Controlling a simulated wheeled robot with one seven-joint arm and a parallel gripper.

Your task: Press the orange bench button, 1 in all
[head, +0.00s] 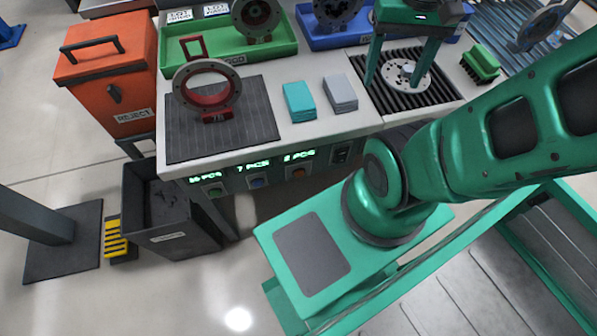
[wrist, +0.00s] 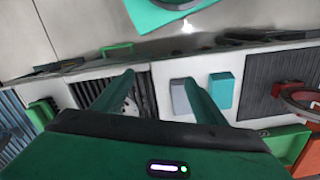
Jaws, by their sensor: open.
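I cannot make out the orange button in the wrist view.
The bench (head: 300,133) carries a dark mat with a red-grey ring (head: 208,90), teal blocks (head: 299,100), grey blocks (head: 340,92) and a grate with a pale disc (head: 402,75). A dark bin (head: 180,240) and orange reject box (head: 110,75) stand left.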

